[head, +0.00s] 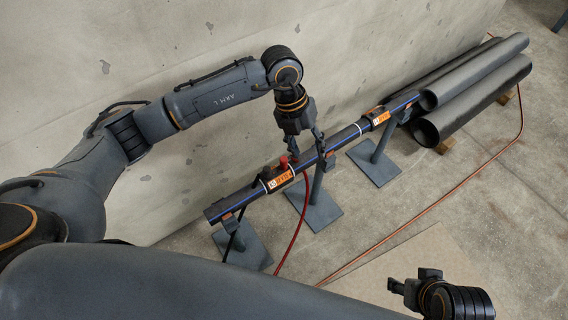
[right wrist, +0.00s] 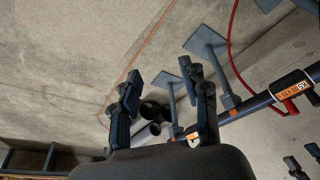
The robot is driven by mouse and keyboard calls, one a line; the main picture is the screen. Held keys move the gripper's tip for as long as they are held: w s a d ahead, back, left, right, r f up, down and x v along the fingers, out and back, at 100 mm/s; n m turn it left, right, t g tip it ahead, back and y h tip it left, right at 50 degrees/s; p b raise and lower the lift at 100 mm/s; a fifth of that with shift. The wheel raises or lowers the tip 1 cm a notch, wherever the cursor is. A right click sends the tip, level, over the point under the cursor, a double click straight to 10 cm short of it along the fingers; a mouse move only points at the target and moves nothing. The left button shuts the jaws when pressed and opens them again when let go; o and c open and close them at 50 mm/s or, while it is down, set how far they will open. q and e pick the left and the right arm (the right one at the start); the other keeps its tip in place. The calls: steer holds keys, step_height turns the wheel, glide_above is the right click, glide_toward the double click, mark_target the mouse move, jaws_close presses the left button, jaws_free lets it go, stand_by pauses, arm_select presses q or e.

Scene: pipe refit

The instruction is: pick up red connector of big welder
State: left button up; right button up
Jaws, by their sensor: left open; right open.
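A red connector (head: 284,162) stands at the top of a black fitting with an orange label (head: 281,181) on the dark blue-striped pipe in the head view. A red cable (head: 298,225) hangs from near this fitting to the floor. My left gripper (head: 307,156) points down, open, just right of the red connector; I cannot tell whether a finger touches it. My right gripper (head: 394,287) is open and empty, well away at the lower right; its fingers (right wrist: 165,105) frame the right wrist view. The labelled fitting also shows there (right wrist: 291,93).
The pipe (head: 345,136) rests on grey stands (head: 375,165) along a concrete wall (head: 400,35). A second labelled fitting (head: 378,117) sits further along it. Large dark pipes (head: 475,75) are stacked at the upper right. An orange cable (head: 420,230) crosses the open floor.

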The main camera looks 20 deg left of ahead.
arm_select(q)
steer(key=w+a+y, duration=0.2)
steer(key=a+y, duration=0.1)
steer(key=a, duration=0.4)
steer(key=b, duration=0.1)
glide_above(284, 159)
steer(key=shift+n+t, duration=0.3)
steer(key=shift+n, duration=0.1)
steer(key=f, duration=0.4)
steer(key=shift+s+a+f, duration=0.3)
steer(key=shift+a+f, duration=0.05)
step_height(284, 159, down, 3)
steer(key=shift+f+b, duration=0.1)
steer(key=shift+b, duration=0.4)
steer(key=f, duration=0.1)
steer(key=f+b, duration=0.1)
steer(key=f, duration=0.3)
steer(key=shift+w+d+b, duration=0.25)
steer(key=shift+d+b, duration=0.05)
steer(key=shift+f, duration=0.15)
jaws_close()
arm_select(e)
steer(key=w+a+r+t+y, duration=0.1)
steer(key=w+a+r+t, duration=0.2)
steer(key=w, duration=0.7)
steer(key=t, duration=0.2)
steer(key=shift+a+r+t, duration=0.15)
steer(key=shift+r+t, duration=0.1)
steer(key=shift+t, duration=0.15)
